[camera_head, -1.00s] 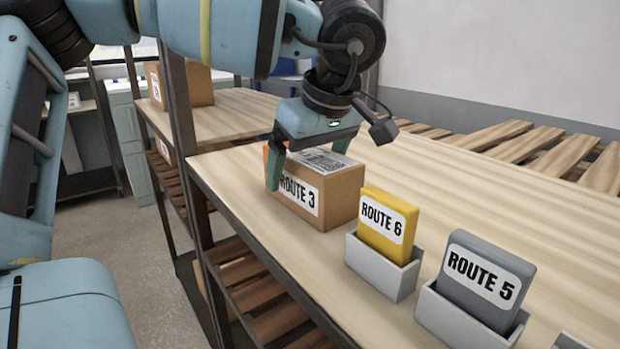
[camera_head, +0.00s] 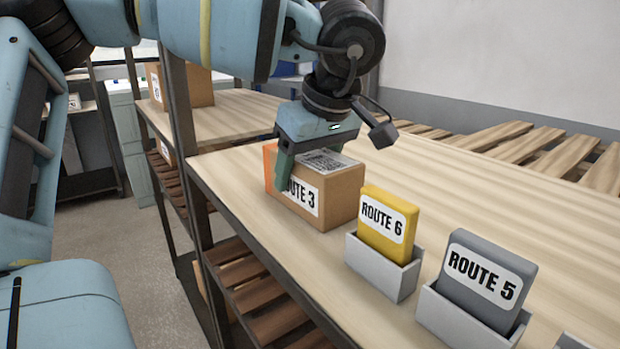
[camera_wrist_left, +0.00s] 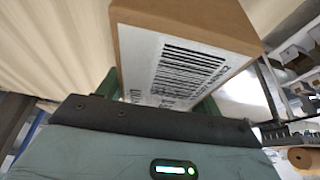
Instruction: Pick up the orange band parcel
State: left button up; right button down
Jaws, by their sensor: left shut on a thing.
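The orange band parcel (camera_head: 332,203) is a brown cardboard box on the wooden table, with a "ROUTE 3" label on its front. An orange strip shows at its left end, and a barcode label lies on top. My left gripper (camera_head: 305,165) is over the parcel from above and shut on it, its near finger against the front face, covering part of the label. The far finger is mostly hidden. In the left wrist view the parcel (camera_wrist_left: 215,22) sits between the green fingers. The parcel appears to rest on the table. My right gripper is out of view.
A yellow "ROUTE 6" card (camera_head: 387,222) and a grey "ROUTE 5" card (camera_head: 483,280) stand in small grey holders right of the parcel. A dark rack post (camera_head: 181,110) stands at left. Another box (camera_head: 200,86) sits behind it. The table behind the cards is clear.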

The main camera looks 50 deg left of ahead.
pick_arm(q)
jog(key=c, duration=0.3)
jog(key=shift+r, duration=0.15)
jog(key=shift+r, duration=0.5)
notch_tip(320, 180, up, 3)
jog(key=shift+r, duration=0.1)
jog(key=shift+s+d+r+b, duration=0.25)
jog(key=shift+s+d, duration=1.2)
jog(key=shift+s, duration=0.8)
jog(key=shift+s+d+r+b, duration=0.1)
jog(key=shift+s+d+b, duration=0.1)
jog(key=shift+s+d, duration=1.65)
jog(key=shift+s+d+r+b, duration=0.25)
jog(key=shift+s+d, duration=0.75)
jog(key=shift+s, duration=1.65)
